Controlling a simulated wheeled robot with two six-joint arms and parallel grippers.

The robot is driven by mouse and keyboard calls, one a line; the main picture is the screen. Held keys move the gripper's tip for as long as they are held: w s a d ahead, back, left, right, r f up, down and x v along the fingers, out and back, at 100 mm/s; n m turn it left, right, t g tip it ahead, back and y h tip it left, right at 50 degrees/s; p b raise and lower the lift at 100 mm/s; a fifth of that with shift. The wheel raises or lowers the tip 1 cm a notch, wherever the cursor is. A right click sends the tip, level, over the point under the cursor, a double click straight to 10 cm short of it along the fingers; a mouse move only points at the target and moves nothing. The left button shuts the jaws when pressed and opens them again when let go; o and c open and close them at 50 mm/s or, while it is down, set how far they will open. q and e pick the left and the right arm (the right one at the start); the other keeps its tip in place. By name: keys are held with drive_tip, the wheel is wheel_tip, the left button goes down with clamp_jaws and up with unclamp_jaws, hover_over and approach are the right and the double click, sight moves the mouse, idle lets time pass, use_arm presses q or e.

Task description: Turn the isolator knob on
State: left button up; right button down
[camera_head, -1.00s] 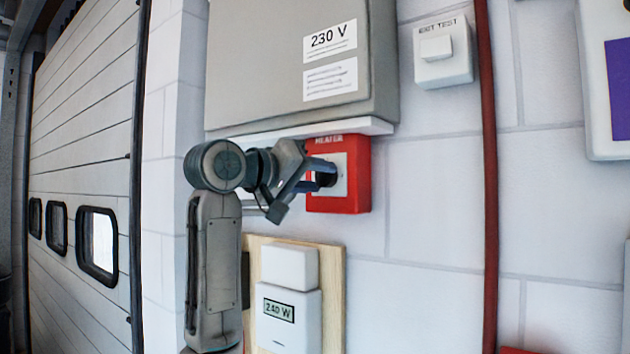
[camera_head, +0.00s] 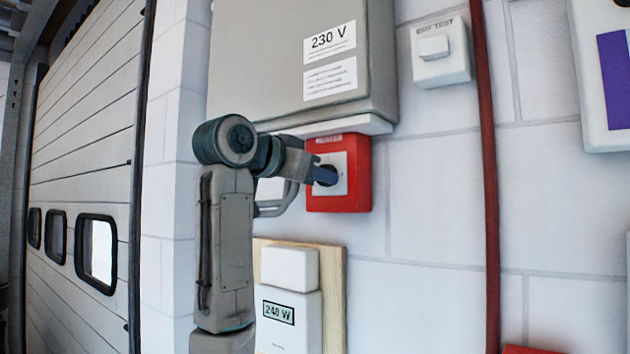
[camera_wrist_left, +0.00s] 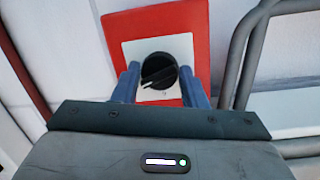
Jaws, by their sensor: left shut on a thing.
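The isolator knob is a round black knob (camera_wrist_left: 159,71) with a pale pointer line, on a light plate in the red heater box (camera_head: 364,180). In the left wrist view the pointer lies aslant, and the red box (camera_wrist_left: 195,22) fills the area behind. My left gripper (camera_head: 325,175) is at the knob, its blue fingers on either side of it. In the left wrist view the gripper (camera_wrist_left: 160,82) is shut on the knob. In the head view the fingers and wrist hide part of the knob. My right gripper is in neither view.
A grey cabinet (camera_head: 260,60) marked 230 V hangs just above the red box. A meter (camera_head: 288,318) reading 240 W is mounted below. A white exit-test switch (camera_head: 441,52) and a red pipe (camera_head: 487,180) are to the right. Bare wall lies between box and pipe.

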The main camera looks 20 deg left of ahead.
use_arm(q)
drive_tip(key=shift+m+y+b, duration=0.4)
drive_tip(key=shift+m+b, duration=0.2)
drive_tip(key=shift+m, duration=1)
drive_tip(key=o, duration=1)
drive_tip(key=shift+c, duration=0.2)
drive_tip(key=b+v, duration=0.5)
drive_tip(key=v, duration=0.5)
drive_tip(key=shift+s, duration=0.4)
